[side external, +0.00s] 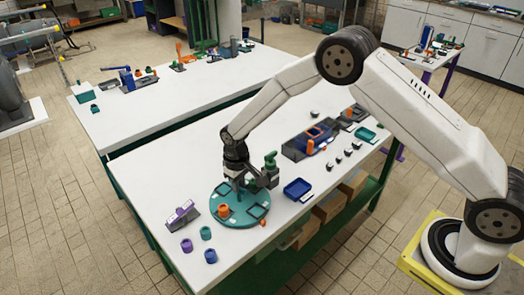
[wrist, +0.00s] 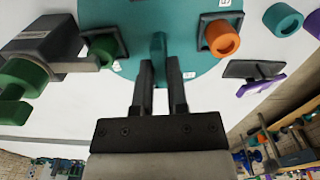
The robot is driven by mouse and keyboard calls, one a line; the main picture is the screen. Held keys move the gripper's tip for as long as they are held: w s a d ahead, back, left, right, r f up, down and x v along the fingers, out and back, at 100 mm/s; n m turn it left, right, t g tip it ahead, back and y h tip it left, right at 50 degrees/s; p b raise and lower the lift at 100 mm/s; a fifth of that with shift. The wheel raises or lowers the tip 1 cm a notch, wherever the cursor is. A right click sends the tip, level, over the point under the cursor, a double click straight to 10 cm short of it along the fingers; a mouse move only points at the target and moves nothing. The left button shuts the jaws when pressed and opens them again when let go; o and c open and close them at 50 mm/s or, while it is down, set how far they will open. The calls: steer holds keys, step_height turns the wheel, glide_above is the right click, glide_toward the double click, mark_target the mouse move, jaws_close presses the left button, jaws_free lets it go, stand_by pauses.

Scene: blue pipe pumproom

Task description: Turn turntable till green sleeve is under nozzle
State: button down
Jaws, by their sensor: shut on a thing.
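The teal turntable (side external: 226,190) is a round disc on the white table; part of it shows in the wrist view (wrist: 140,18). My gripper (side external: 239,186) is shut on a teal upright peg (wrist: 159,45) on the disc. The green sleeve (wrist: 103,47) sits in a dark square holder on the disc, left of my fingers in the wrist view. The grey nozzle stand (wrist: 40,45) with green parts reaches towards that holder; I cannot tell whether its tip is over the sleeve. It also shows in the side view (side external: 270,165). An orange sleeve (wrist: 222,38) sits in another holder on the right.
Loose purple (side external: 187,245), teal (side external: 206,233) and blue (side external: 210,256) pieces stand by the table's front left edge. A tilted grey and purple stand (side external: 182,214) is left of the disc. A blue tray (side external: 297,189) lies to its right. Small dark parts lie beyond.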

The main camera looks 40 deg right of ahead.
steer(key=shift+m, duration=0.8)
steer(key=c, duration=0.6)
jaws_free()
steer(key=shift+c, duration=0.2)
steer(key=shift+r, duration=3.9)
